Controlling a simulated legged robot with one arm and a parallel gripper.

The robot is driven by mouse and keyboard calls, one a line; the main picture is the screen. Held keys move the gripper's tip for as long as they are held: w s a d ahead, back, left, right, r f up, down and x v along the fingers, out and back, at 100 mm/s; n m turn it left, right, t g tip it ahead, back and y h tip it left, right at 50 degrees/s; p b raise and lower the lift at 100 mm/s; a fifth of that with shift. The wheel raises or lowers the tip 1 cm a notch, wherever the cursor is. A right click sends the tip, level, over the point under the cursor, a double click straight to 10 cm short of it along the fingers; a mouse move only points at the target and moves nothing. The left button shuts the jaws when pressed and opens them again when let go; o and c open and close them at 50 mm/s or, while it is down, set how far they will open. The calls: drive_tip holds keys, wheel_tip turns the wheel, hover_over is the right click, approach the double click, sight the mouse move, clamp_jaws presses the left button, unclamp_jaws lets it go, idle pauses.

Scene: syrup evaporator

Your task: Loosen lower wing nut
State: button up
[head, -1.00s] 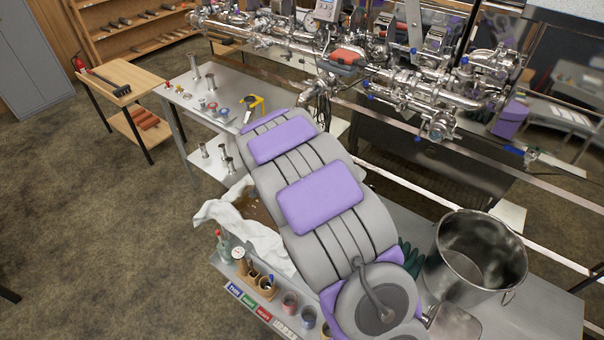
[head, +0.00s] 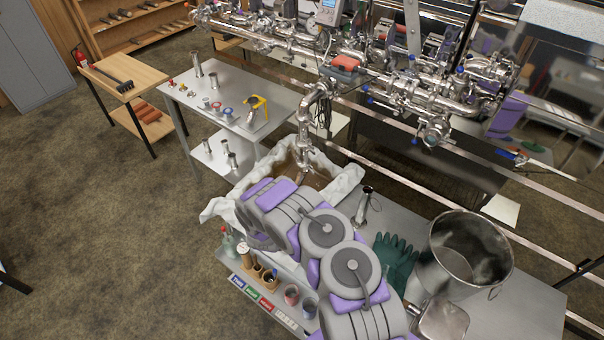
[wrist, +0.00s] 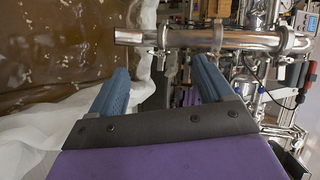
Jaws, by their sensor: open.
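The steel outlet pipe (head: 304,145) comes down from the pipework over a tub. In the wrist view the pipe (wrist: 195,39) lies across the top, its open end at left over brown liquid. The clamp nearer that end (wrist: 162,38) has a small part hanging below it, likely the lower wing nut (wrist: 162,60), too small to make out clearly. A second clamp (wrist: 287,39) sits farther right. My gripper (wrist: 161,65) is open, its blue fingers apart below the pipe, with the nearer clamp between them in the picture. It holds nothing; my arm hides it in the head view.
The tub, lined with white cloth (head: 345,181), holds brown liquid (wrist: 60,60). A steel pot (head: 465,255), green gloves (head: 396,258) and a small metal stand (head: 367,205) are on the bench at right. A small rack (head: 257,272) stands at the front edge.

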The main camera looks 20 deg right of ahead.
drive_tip(key=s+f+m+h+p, duration=0.2)
drive_tip(key=s+f, duration=0.1)
drive_tip(key=s, duration=0.2)
drive_tip(key=b, duration=0.4)
approach(304, 173)
drive_tip(key=shift+m+t, duration=0.3)
drive_tip(key=shift+t, duration=0.1)
drive_tip(key=x, duration=0.7)
drive_tip(key=shift+w+d+f, duration=0.1)
drive_tip(key=shift+w+d, duration=0.1)
drive_tip(key=shift+d, duration=0.1)
drive_tip(key=shift+c, duration=0.4)
drive_tip(key=c, duration=1)
drive_tip(key=shift+o, duration=0.2)
drive_tip(key=shift+p, duration=0.35)
